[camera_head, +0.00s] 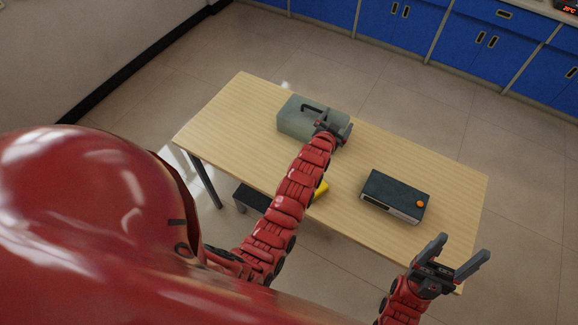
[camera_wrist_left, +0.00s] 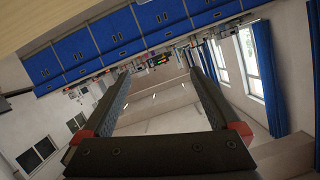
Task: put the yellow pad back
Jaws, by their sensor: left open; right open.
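The yellow pad (camera_head: 321,188) lies on the wooden table (camera_head: 235,110), mostly hidden behind my left arm in the head view. Only a small yellow part shows at the arm's right side. My left gripper (camera_head: 334,124) is open at the right end of a grey-green case, beyond the pad. Whether it touches the case I cannot tell. In the left wrist view its two fingers (camera_wrist_left: 157,75) are spread with nothing between them. My right gripper (camera_head: 462,252) is open and empty at the table's front right corner.
The grey-green case (camera_head: 291,120) with a dark handle stands at the back of the table. A dark box (camera_head: 391,192) with an orange knob lies to the right. The table's left part is clear. Blue cabinets (camera_head: 395,28) stand beyond the floor.

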